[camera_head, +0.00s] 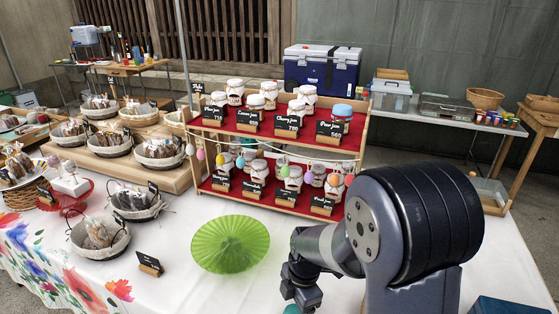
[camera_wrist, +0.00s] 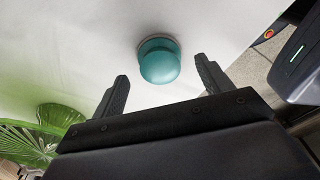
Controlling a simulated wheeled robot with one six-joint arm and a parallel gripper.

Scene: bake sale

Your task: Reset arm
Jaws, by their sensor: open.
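My gripper (camera_wrist: 161,68) is open in the wrist view, with its two dark fingers apart and nothing held between them. In the head view my arm reaches down over the front of the table, and my gripper (camera_head: 301,288) is low near the bottom edge. A small teal patch (camera_head: 292,309), probably the same lid, shows beside it, mostly cut off.
A green pleated dish (camera_head: 230,243) lies left of my gripper. A two-tier wooden rack (camera_head: 362,138) of jars stands behind. Baskets of baked goods (camera_head: 98,238) and a small black sign (camera_head: 149,263) are at left. Clear cloth lies between the dish and the rack.

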